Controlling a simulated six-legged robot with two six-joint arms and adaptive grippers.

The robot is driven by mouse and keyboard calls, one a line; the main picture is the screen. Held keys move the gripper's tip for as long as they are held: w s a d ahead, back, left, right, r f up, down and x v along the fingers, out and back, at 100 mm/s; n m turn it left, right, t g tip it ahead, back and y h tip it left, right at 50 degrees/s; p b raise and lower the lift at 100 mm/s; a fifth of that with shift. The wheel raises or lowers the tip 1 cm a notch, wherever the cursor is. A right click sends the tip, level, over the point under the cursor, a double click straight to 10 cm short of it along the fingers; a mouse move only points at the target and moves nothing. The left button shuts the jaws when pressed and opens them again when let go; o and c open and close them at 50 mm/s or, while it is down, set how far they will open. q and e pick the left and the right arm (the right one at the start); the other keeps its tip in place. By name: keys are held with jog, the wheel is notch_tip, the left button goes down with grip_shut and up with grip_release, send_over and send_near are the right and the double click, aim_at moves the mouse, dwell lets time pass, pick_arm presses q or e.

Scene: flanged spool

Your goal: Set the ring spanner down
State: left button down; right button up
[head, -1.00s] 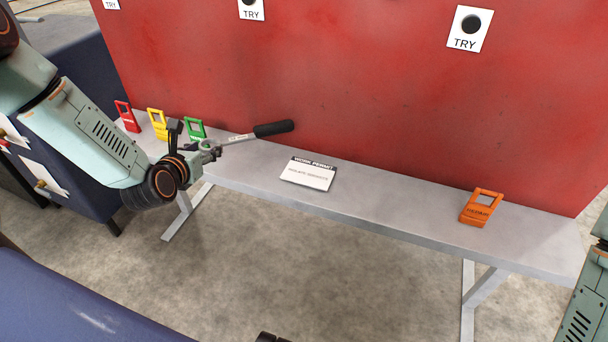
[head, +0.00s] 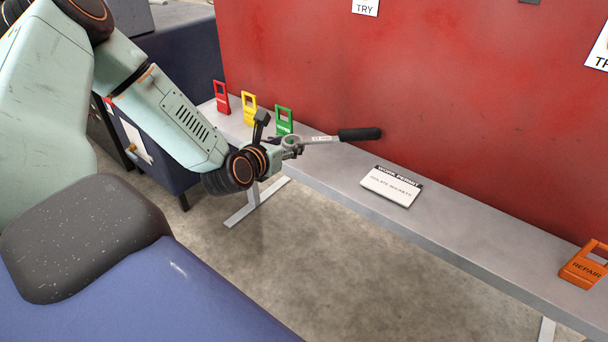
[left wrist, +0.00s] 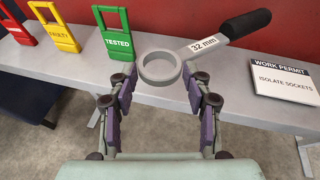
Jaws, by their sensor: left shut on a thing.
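The ring spanner (head: 322,139) has a grey ring end, a shank marked 32 mm and a black handle. My left gripper (head: 290,146) is shut on its ring end. In the left wrist view the ring (left wrist: 160,69) sits between the two fingertips, and the handle (left wrist: 250,22) points up and right. The spanner appears over the grey bench (head: 450,228), its handle toward the red wall. The head view does not clearly show the gap under it. My right gripper is out of view.
Red (head: 221,98), yellow (head: 249,108) and green TESTED (head: 284,120) tags stand on the bench left of the spanner. A work permit card (head: 391,187) lies to the right, and an orange REPAIR tag (head: 584,265) farther right. Bare bench lies between card and orange tag.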

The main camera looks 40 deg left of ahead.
pick_arm(q)
notch_tip(320, 180, down, 8)
jog(key=b, duration=0.3)
jog(key=shift+w+r, duration=0.1)
jog(key=shift+r, duration=0.1)
jog(key=shift+b, duration=0.3)
jog(key=shift+f, duration=0.15)
jog(key=c, duration=0.6)
grip_release()
